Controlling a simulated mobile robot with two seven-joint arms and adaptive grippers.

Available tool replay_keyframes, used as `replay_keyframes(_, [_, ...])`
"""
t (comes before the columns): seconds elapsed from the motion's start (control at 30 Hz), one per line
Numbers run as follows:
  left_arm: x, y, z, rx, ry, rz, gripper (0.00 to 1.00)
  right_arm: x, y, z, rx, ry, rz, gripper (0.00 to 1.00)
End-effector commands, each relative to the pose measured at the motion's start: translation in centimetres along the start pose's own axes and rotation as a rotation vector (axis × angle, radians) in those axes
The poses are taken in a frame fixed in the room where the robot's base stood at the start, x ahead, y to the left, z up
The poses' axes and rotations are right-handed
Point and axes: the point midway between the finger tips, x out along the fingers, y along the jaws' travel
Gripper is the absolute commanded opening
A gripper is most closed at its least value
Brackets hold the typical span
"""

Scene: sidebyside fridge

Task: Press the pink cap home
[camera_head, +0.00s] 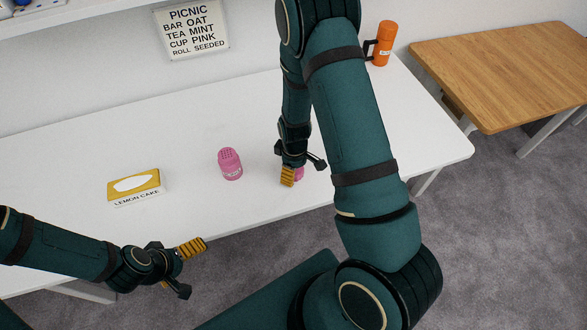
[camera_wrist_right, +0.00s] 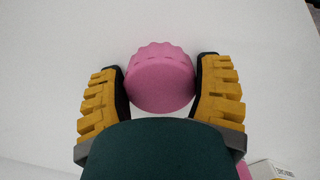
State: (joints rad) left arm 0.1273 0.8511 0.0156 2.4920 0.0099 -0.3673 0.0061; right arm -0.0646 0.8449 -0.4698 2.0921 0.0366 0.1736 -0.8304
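A pink cap (camera_wrist_right: 161,78) with a scalloped rim sits between the two yellow-padded fingers of my right gripper (camera_wrist_right: 161,90) in the right wrist view. A narrow gap seems to show on each side of it. In the head view the right gripper (camera_head: 303,175) is low over the table, and only a bit of the pink cap (camera_head: 299,174) shows behind it. My left gripper (camera_head: 192,270) is open and empty, in front of the table's front edge.
A yellow lemon cake box (camera_head: 135,184) lies left of the pink container on the white table (camera_head: 100,140). An orange flask (camera_head: 383,44) stands at the back right. A wooden table (camera_head: 510,70) is beyond, right. The white table's back middle is clear.

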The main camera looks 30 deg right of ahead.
Motion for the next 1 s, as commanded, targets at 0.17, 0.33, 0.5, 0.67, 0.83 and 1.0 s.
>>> replay_keyframes(0.17, [0.0, 0.0, 0.0, 0.000, 0.000, 0.000, 1.00, 0.0, 0.0, 0.0, 0.000, 0.000, 0.000, 0.46])
replay_keyframes(0.33, [0.0, 0.0, 0.0, 0.000, 0.000, 0.000, 1.00, 0.0, 0.0, 0.0, 0.000, 0.000, 0.000, 0.45])
replay_keyframes(0.5, [-0.1, 0.0, -0.1, 0.000, 0.001, 0.000, 1.00, -0.6, 0.0, -0.1, -0.001, 0.002, 0.001, 0.45])
replay_keyframes(0.67, [-0.6, 0.2, -0.2, -0.002, 0.005, -0.001, 1.00, -3.2, 0.1, -0.1, 0.001, 0.004, 0.003, 0.45])
replay_keyframes(0.83, [-1.1, 0.4, -0.5, -0.003, 0.011, -0.001, 1.00, -6.6, 0.0, -0.1, 0.000, 0.004, 0.002, 0.45])
replay_keyframes(1.0, [-1.5, 0.6, -0.7, -0.005, 0.015, -0.002, 1.00, -9.0, 0.0, -0.1, 0.000, 0.003, 0.002, 0.45])
